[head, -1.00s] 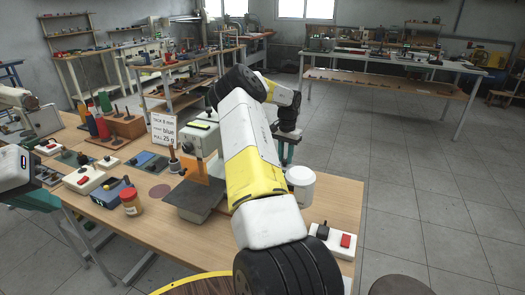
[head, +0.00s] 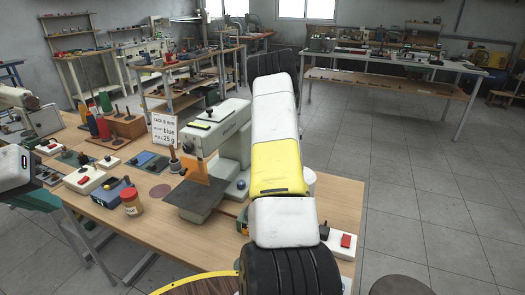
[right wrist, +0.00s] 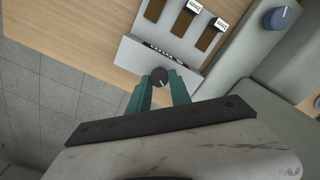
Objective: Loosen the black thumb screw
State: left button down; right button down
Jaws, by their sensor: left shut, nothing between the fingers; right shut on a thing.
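The black thumb screw (right wrist: 160,74) shows in the right wrist view as a round dark knob with a pale mark, at the edge of a light plate (right wrist: 133,55). My right gripper (right wrist: 160,82) has its green fingers on both sides of the knob and is shut on it. In the head view my right arm hides this gripper and the screw. My left gripper (head: 38,199) is at the left edge of the head view, only partly in frame, shut and empty, away from the pale sewing machine (head: 226,126).
A blue knob (right wrist: 283,17) is on the machine body at the upper right of the right wrist view.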

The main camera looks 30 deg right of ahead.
jog(key=shift+n, duration=1.2)
jog(key=c, duration=1.2)
grip_release()
jog(key=shift+r, duration=3.9)
jog(key=shift+a, duration=0.1)
